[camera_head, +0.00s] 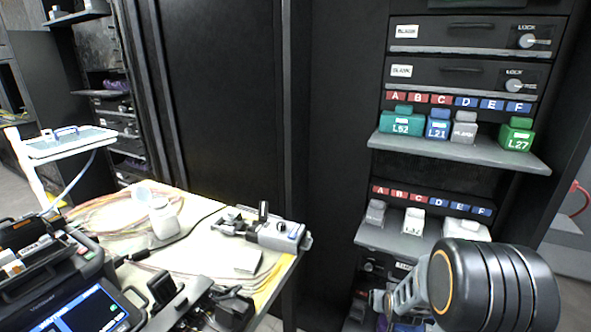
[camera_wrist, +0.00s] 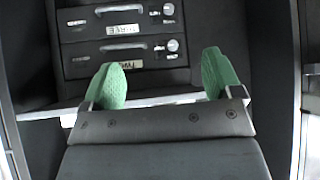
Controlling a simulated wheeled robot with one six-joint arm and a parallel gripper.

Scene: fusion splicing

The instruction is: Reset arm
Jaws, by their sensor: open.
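My arm shows at the lower right of the head view, in front of the rack's lower shelf, with a large black joint nearest the camera. My gripper is mostly hidden behind that joint there. In the wrist view my gripper (camera_wrist: 161,82) has its two green finger pads spread wide apart. Nothing is between them. Beyond the pads are dark rack drawers (camera_wrist: 122,48) with white labels and knobs, and a pale shelf edge crosses behind the fingers.
The rack's upper shelf (camera_head: 460,150) holds a teal block (camera_head: 401,122), a blue block (camera_head: 438,125), a grey block (camera_head: 464,128) and a green block (camera_head: 516,135). Pale blocks stand on the lower shelf (camera_head: 391,240). A cluttered worktable with a splicer (camera_head: 50,268) stands at left.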

